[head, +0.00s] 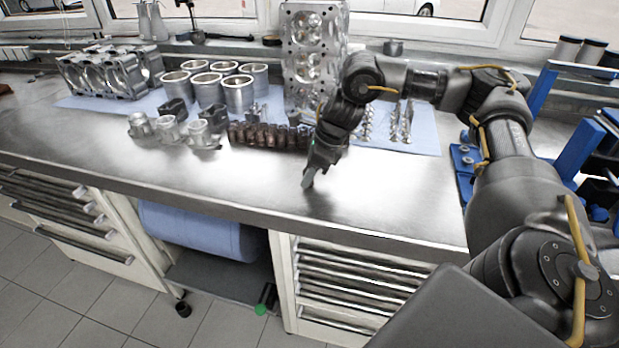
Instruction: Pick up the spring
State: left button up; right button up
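A row of small dark, copper-brown coil-like parts (268,136), which look like the springs, stands on the steel bench just left of my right gripper. I cannot pick out one single spring apart from the row. My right gripper (308,178) points down over the bare bench in front of the row's right end. Its fingers overlap from this angle, so I cannot tell whether they are open or shut. Nothing shows hanging from it. Its wrist may hide things behind it. My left gripper is not in view.
A cylinder head (312,50) stands upright behind the row. Metal cylinder sleeves (237,92), pistons (203,134) and an engine block (100,75) stand to the left. Valves (407,120) lie on a blue mat (425,135) at right. The bench front (250,185) is clear.

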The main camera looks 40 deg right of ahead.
jog(key=shift+f, duration=0.15)
jog(key=shift+c, duration=1.1)
